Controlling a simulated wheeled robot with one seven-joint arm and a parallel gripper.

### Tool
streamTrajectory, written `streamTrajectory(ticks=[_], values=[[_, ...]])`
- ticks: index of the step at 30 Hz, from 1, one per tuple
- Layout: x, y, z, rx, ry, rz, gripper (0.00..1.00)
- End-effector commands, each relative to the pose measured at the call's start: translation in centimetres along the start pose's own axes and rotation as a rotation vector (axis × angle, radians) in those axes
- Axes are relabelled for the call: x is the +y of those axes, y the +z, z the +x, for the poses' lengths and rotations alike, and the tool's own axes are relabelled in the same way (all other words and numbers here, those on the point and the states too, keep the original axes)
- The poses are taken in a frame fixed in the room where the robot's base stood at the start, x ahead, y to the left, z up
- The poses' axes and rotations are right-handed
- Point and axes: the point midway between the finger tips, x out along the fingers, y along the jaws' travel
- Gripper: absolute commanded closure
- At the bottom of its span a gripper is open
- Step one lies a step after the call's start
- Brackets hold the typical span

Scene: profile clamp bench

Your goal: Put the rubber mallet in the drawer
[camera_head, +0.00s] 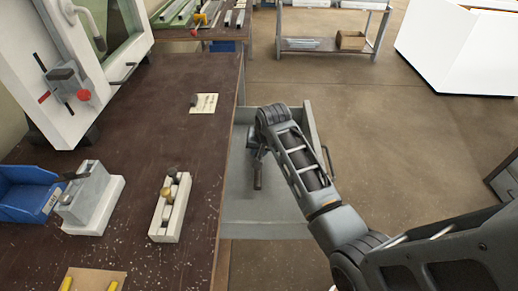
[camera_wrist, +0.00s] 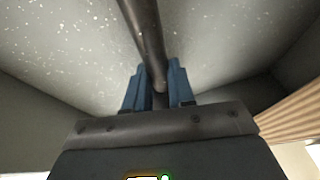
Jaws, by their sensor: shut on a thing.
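The grey drawer (camera_head: 245,208) is pulled out from the right side of the bench, and its inside is largely bare. My gripper (camera_head: 258,153) reaches down into or over it, partly hidden by my arm. In the wrist view my blue fingers (camera_wrist: 158,92) are shut on a dark round handle (camera_wrist: 146,35), which I take to be the rubber mallet's. The handle runs up out of the top of that view, with the speckled grey drawer floor behind it. A dark end of it hangs below my gripper in the head view (camera_head: 258,178). The mallet's head is not clearly visible.
The brown bench top (camera_head: 140,150) lies left of the drawer. It carries a blue bin (camera_head: 25,200), a grey clamp block (camera_head: 88,198), a pale holder (camera_head: 168,215) with rounded pieces, and a white machine (camera_head: 85,75). Open floor lies to the right.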

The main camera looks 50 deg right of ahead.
Motion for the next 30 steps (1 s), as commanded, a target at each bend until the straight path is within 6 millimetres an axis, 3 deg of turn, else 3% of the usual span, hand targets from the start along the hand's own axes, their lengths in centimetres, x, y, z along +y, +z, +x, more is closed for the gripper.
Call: streamTrajectory(ticks=[7, 8, 15, 25, 30], values=[[0.0, 0.0, 0.2, 0.001, -0.001, 0.000, 1.00], [0.0, 0.1, 0.2, 0.000, 0.000, 0.000, 0.75], [0.0, 0.0, 0.1, 0.001, 0.000, 0.000, 0.52], [0.0, -0.1, -0.2, 0.001, -0.001, 0.000, 0.51], [-0.1, -0.2, -2.4, 0.004, -0.002, -0.001, 0.51]])
